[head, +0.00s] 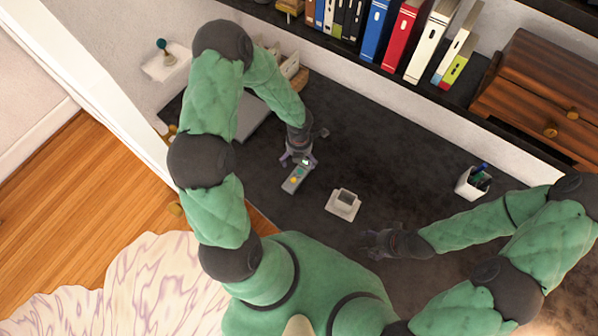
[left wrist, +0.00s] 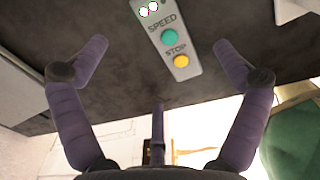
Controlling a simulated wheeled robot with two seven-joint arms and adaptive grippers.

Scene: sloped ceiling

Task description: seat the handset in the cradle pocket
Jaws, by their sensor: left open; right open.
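The grey handset (head: 296,180) lies on the dark desk, with a small screen, a green button and a yellow button. In the left wrist view the handset (left wrist: 166,38) shows SPEED and STOP labels. My left gripper (head: 297,160) is over its far end. The left wrist view shows this gripper (left wrist: 160,55) open, fingers apart on either side of the handset with visible gaps. My right gripper (head: 372,243) is open and empty, low over the desk below and right of the cradle.
A white cup with pens (head: 472,183) stands at the right. A flat grey object (head: 250,117) lies behind my left arm. Binders (head: 405,35) and a wooden drawer box (head: 535,95) are on the shelf at the back. The desk between cradle and pen cup is clear.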

